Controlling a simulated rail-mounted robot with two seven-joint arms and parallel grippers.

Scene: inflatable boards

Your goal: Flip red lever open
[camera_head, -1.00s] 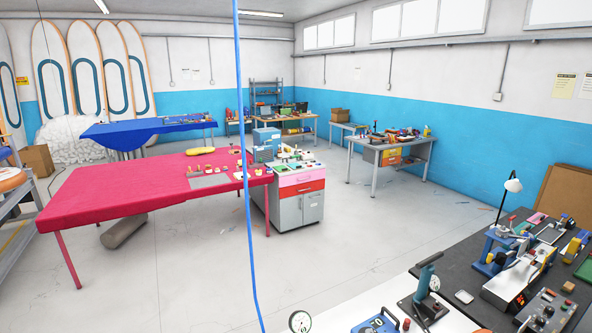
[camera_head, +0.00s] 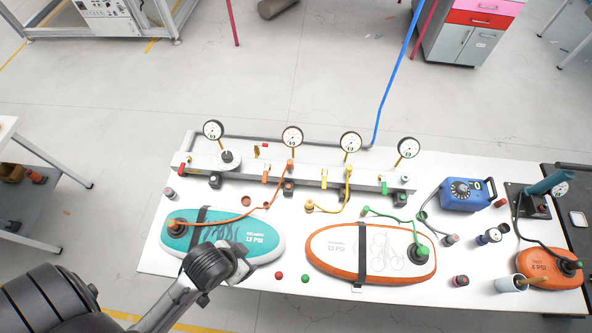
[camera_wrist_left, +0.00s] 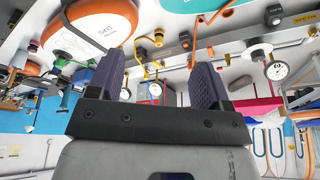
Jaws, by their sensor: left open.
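The small red lever (camera_head: 181,168) sits at the left end of the grey manifold rail (camera_head: 310,177) in the head view, close to the leftmost gauge (camera_head: 213,130). I cannot make it out with certainty in the left wrist view. My left gripper (camera_head: 238,262) is over the teal board (camera_head: 195,240), in front of the rail and apart from the lever. The arm hides part of that board. In the left wrist view the jaws of my left gripper (camera_wrist_left: 157,75) are spread with nothing between them. My right gripper is not in view.
Orange (camera_head: 265,179), yellow (camera_head: 324,180) and green (camera_head: 383,187) levers line the rail. An orange-rimmed board (camera_head: 370,270) and a blue pump box (camera_head: 466,196) lie to the right. The front left of the white table (camera_head: 160,260) is partly clear.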

